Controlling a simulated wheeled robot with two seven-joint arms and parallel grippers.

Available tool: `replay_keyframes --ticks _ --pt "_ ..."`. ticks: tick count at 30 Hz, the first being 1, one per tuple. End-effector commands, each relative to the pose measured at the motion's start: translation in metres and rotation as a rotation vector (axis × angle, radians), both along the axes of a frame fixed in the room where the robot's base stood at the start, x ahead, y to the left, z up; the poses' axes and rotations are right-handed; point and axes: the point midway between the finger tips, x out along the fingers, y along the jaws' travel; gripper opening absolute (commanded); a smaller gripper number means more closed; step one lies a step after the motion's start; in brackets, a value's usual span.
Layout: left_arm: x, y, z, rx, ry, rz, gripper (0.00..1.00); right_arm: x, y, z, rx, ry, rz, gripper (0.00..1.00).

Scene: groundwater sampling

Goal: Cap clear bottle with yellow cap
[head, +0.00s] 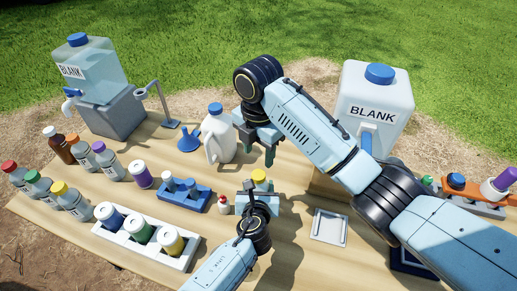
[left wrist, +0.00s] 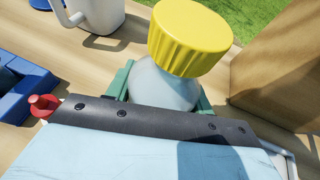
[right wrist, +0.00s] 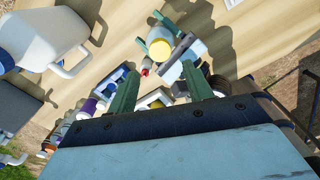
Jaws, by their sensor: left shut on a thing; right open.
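The clear bottle (left wrist: 160,88) stands between the green fingers of my left gripper (left wrist: 163,92), which is shut on it. The yellow cap (left wrist: 188,38) sits on the bottle's top; whether it is fully seated I cannot tell. In the head view the yellow cap (head: 259,175) shows just beyond my left gripper (head: 258,188), whose wrist hides most of the bottle. My right gripper (head: 257,152) is open and empty, above and beyond the bottle. In the right wrist view the yellow cap (right wrist: 160,49) lies past the open right fingers (right wrist: 157,88), apart from them.
A white jug (head: 218,140) and blue funnel (head: 188,140) stand behind. A blue rack (head: 184,194) and small red-capped bottle (head: 224,204) are left of the bottle. A white tray (head: 329,227) lies right. Several capped bottles and a white rack (head: 143,249) fill the left side.

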Motion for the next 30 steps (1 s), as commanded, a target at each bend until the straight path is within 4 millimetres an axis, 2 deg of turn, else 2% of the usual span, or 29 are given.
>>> replay_keyframes --ticks 14,17,25,30 --pt "0.000 0.001 0.000 0.001 0.001 0.001 0.00 0.000 0.000 -0.004 -0.001 0.002 0.022 0.51" --pt "0.000 0.001 0.000 0.001 0.001 0.001 0.00 0.000 0.000 -0.014 -0.001 0.003 0.021 0.51" --pt "0.000 0.000 0.000 0.001 0.000 0.001 0.00 -0.001 -0.001 -0.056 -0.002 0.003 0.021 0.51" --pt "0.000 0.000 0.000 0.000 0.000 0.001 0.00 0.000 0.000 -0.074 -0.001 0.002 0.021 0.51"
